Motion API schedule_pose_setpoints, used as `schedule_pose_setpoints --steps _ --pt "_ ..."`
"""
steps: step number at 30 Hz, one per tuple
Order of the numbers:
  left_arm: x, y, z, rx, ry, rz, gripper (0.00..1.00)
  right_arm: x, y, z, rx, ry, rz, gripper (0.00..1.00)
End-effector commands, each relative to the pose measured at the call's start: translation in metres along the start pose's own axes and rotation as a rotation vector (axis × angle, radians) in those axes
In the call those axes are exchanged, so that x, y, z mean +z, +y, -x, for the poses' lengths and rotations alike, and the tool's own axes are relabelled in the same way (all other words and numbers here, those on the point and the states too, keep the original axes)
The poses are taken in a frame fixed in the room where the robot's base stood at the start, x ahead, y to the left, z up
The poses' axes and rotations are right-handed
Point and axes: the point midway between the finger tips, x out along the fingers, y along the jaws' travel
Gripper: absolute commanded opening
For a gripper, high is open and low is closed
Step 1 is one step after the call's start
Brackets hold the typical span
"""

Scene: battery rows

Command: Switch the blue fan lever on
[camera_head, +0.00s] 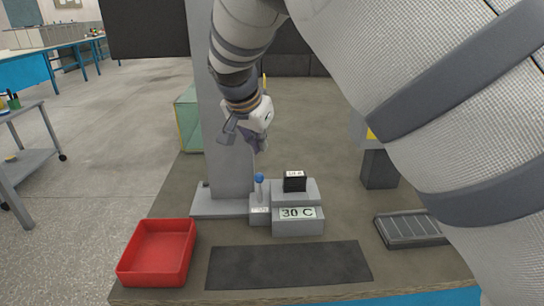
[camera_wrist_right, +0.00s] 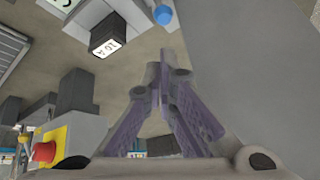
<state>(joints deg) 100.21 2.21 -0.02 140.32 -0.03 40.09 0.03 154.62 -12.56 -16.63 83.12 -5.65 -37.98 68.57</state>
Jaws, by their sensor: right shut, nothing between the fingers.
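The blue fan lever (camera_head: 259,180) has a blue knob on a short grey stem. It stands upright on a small grey box left of the 30 C display, in front of a grey column. The blue knob also shows at the top of the right wrist view (camera_wrist_right: 163,15). My right gripper (camera_head: 260,148) is above and slightly behind the lever, apart from it. Its fingers are shut and empty, and they also show in the right wrist view (camera_wrist_right: 168,75). My left gripper is not in view.
A 30 C display (camera_head: 298,226) and a black block (camera_head: 294,182) stand right of the lever. A red tray (camera_head: 157,252) is at front left, with a dark mat (camera_head: 290,265) beside it. In the right wrist view, a red button (camera_wrist_right: 44,151) sits on a yellow-fronted box.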

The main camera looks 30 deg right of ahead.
Motion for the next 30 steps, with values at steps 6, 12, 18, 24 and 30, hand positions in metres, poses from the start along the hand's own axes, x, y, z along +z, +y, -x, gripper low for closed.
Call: schedule_pose_setpoints --steps 6,12,18,24,30 --pt "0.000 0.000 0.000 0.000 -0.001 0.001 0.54 0.000 0.000 0.000 0.000 0.000 0.000 0.00" --pt "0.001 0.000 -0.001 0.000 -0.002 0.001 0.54 0.000 0.000 -0.003 0.001 -0.001 0.000 0.00" --pt "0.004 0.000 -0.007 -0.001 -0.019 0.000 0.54 0.002 0.001 -0.036 0.006 -0.004 0.002 0.00" --pt "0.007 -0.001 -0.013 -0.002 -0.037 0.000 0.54 0.002 0.001 -0.076 0.004 -0.003 0.001 0.00" --pt "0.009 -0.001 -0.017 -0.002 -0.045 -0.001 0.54 0.001 0.001 -0.097 0.001 -0.001 0.002 0.00"
